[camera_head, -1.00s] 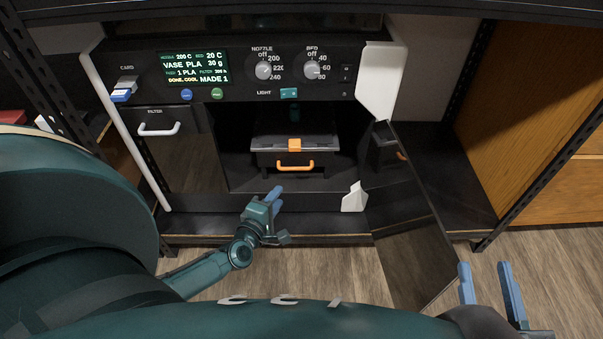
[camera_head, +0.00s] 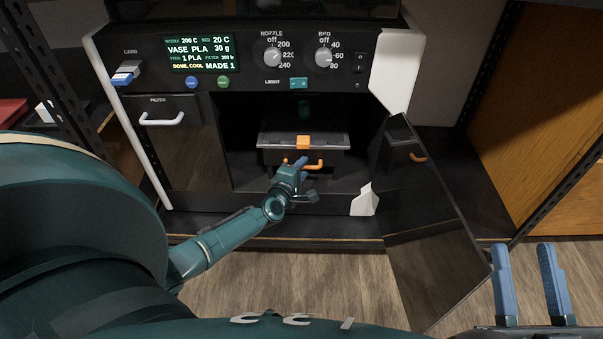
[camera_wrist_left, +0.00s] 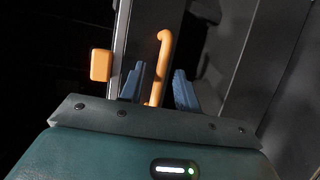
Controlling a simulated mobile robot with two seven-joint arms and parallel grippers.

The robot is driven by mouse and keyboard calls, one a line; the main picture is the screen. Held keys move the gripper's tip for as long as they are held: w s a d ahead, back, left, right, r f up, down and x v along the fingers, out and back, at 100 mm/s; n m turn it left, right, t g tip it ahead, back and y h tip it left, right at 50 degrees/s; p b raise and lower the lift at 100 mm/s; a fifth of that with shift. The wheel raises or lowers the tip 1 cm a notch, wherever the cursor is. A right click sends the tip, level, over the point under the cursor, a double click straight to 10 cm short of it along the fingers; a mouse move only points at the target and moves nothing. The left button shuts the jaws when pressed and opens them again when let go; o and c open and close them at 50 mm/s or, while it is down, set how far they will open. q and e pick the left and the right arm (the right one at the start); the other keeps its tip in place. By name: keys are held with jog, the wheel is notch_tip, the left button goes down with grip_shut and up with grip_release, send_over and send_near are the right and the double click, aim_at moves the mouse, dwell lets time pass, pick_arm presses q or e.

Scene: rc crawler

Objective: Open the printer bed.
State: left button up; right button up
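The printer (camera_head: 240,200) stands ahead with its dark door (camera_head: 425,215) swung open to the right. Inside is the printer bed (camera_head: 285,139), a dark drawer-like block with an orange clip (camera_head: 303,142) on its front edge and an orange handle (camera_head: 314,164) below. My left gripper (camera_head: 296,166) is at the left part of the handle. In the left wrist view, its blue fingers (camera_wrist_left: 158,90) are open, one on each side of the orange handle (camera_wrist_left: 160,65); contact cannot be told. The orange clip (camera_wrist_left: 101,65) is left of them. My right gripper (camera_head: 532,285) is open and empty at lower right.
The display (camera_head: 200,53), nozzle knob (camera_head: 272,57) and bed knob (camera_head: 324,57) are on the panel above. A filter compartment with a white handle (camera_head: 161,119) is left of the chamber. A white bracket (camera_head: 364,202) stands at the chamber's lower right.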

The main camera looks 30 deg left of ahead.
pick_arm(q)
grip_shut()
dwell(0.3)
dwell(0.4)
